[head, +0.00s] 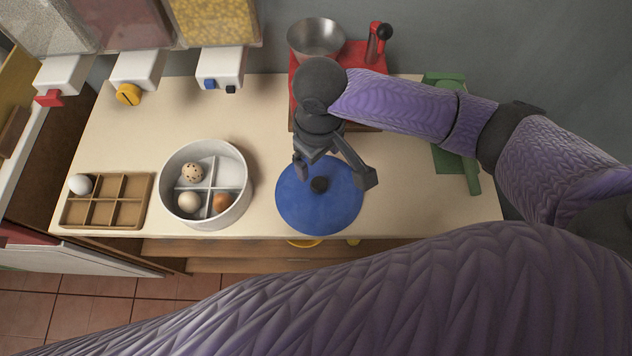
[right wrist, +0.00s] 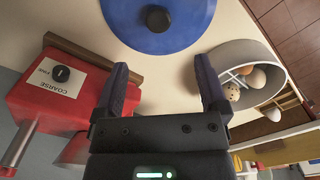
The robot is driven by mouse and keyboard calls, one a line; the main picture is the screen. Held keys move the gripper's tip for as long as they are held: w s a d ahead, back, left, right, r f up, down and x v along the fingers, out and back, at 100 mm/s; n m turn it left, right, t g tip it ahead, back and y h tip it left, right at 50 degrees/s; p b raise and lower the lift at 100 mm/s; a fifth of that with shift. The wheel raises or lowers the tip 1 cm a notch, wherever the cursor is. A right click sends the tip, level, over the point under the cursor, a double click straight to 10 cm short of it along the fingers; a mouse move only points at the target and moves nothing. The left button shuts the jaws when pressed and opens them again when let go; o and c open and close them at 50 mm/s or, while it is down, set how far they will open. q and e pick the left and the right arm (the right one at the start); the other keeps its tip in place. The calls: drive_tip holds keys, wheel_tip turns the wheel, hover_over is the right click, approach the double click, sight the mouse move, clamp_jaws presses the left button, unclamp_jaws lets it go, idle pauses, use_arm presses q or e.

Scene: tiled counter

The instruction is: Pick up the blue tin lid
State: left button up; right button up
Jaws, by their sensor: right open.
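The blue tin lid (head: 319,212) is a round blue disc with a dark knob in its middle, lying near the front edge of the counter. It also shows at the top of the right wrist view (right wrist: 180,30), with its dark knob facing up. My right gripper (head: 335,176) is open and empty, above the back part of the lid in the head view. In the right wrist view its two fingers (right wrist: 162,84) are spread, with the lid beyond their tips and nothing between them. My left gripper is not in view.
A red grinder (right wrist: 45,105) with a metal bowl (head: 316,38) stands behind the lid. A divided white bowl (head: 243,203) with eggs is to the left, beside a wooden egg tray (head: 108,201). A green object (head: 447,160) lies to the right. Dispensers hang at back left.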

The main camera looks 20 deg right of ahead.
sight(319, 183)
wheel_tip(319, 183, down, 10)
drive_tip(key=b, duration=0.4)
drive_tip(key=shift+d+r, duration=0.1)
drive_tip(key=shift+r, duration=0.2)
drive_tip(key=shift+c, duration=0.6)
clamp_jaws()
